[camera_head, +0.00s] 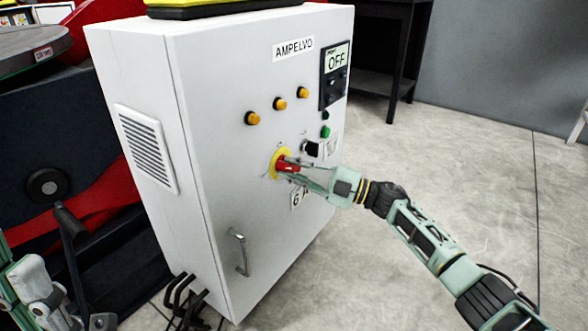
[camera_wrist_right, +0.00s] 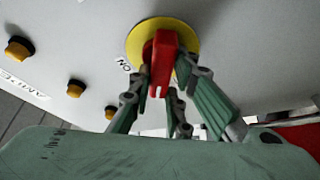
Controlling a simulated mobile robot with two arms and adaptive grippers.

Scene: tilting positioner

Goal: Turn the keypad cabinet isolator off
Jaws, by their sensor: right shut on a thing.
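The keypad cabinet (camera_head: 215,120) is a white box labelled AMPELVO. Its isolator is a red handle (camera_wrist_right: 162,60) on a round yellow plate (camera_wrist_right: 136,40), also seen on the cabinet front in the head view (camera_head: 273,165).
A small display (camera_head: 338,62) reads OFF. Three amber lamps (camera_head: 279,104), a black knob (camera_head: 311,149) and green buttons (camera_head: 325,132) are on the front. A metal door handle (camera_head: 239,252) sticks out lower down. Dark machinery stands left; open floor (camera_head: 480,190) lies right.

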